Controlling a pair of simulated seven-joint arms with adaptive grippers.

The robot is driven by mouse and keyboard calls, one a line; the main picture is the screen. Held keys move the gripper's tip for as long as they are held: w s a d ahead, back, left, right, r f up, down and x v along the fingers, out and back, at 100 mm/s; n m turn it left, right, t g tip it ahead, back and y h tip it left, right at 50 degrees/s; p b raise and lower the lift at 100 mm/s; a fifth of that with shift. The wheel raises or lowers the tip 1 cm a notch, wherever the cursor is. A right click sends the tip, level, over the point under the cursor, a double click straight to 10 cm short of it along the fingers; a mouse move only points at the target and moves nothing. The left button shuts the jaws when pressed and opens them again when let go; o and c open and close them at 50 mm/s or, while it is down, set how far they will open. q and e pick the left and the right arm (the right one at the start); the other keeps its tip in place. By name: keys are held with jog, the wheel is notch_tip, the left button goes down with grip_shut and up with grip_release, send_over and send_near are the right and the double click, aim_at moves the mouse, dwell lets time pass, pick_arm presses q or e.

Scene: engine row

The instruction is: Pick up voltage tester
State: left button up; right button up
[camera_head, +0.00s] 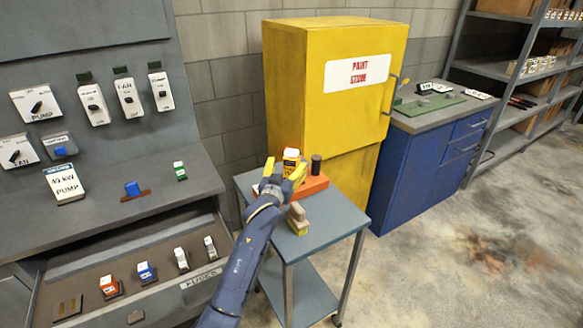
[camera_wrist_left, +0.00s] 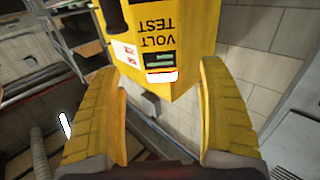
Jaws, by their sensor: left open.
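The voltage tester (camera_wrist_left: 172,42) is a yellow box marked "VOLT TEST", upside down in the left wrist view. In the head view its yellow and white top (camera_head: 291,156) shows above the small grey cart, with its lower part hidden by my gripper. My left gripper (camera_head: 283,174) is open, its yellow fingers one on each side of the tester. In the left wrist view a gap shows beside the tester's lower end between the fingers (camera_wrist_left: 160,85). My right gripper is not in view.
A yellow paint cabinet (camera_head: 290,90) stands close behind. An open fuse drawer (camera_head: 130,290) lies to the left.

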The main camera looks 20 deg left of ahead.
aim_at(290, 161)
pick_arm(q)
jog(key=shift+w+a+f, duration=0.1)
jog(key=shift+w, duration=2.8)
jog(key=c, duration=1.5)
jog(key=shift+c, duration=0.5)
